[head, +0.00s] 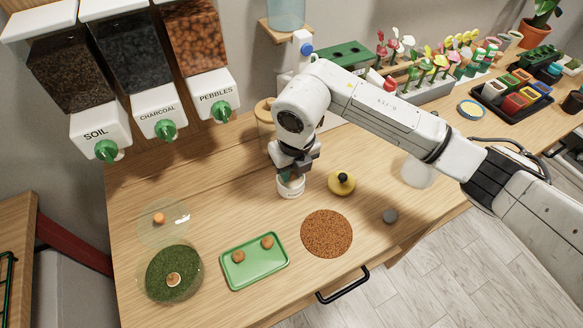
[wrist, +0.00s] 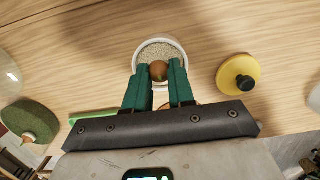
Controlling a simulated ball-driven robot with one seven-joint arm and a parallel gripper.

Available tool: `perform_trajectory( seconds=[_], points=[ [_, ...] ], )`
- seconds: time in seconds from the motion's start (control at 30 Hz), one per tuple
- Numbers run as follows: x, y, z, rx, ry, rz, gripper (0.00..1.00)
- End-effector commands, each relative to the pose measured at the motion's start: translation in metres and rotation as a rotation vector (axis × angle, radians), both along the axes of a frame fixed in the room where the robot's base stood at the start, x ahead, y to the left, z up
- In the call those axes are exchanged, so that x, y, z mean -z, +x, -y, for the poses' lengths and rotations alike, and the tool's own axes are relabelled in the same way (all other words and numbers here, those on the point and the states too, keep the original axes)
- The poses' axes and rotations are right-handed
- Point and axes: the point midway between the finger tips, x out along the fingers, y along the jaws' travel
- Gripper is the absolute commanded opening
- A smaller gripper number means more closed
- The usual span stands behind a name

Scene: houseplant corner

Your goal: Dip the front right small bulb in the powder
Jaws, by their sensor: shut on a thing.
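My gripper (head: 291,172) points down over a small white pot (head: 290,191) at the middle of the bench. In the wrist view its two teal fingers (wrist: 158,79) are shut on a small brown bulb (wrist: 158,70). The bulb overlaps the pale grainy powder (wrist: 160,49) inside the pot's white rim (wrist: 137,51). I cannot tell whether the bulb touches the powder. In the head view the fingers and pot hide the bulb. Two other brown bulbs (head: 238,256) (head: 267,242) lie on the green tray (head: 262,273).
A yellow lid with a black knob (head: 341,182) lies right of the pot. A round brown mat (head: 327,233) is in front. A mossy round (head: 165,265) bearing a bulb and a clear dome are at left. Dispensers (head: 158,112) hang behind. A jar (head: 266,125) stands close behind my gripper.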

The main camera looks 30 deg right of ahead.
Motion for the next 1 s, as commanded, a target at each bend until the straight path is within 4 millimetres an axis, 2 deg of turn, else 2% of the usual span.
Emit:
perform_trajectory(
  seconds=[1.0],
  points=[
    [0.011, 0.000, 0.000, 0.000, 0.000, 0.000, 0.00]
  ],
)
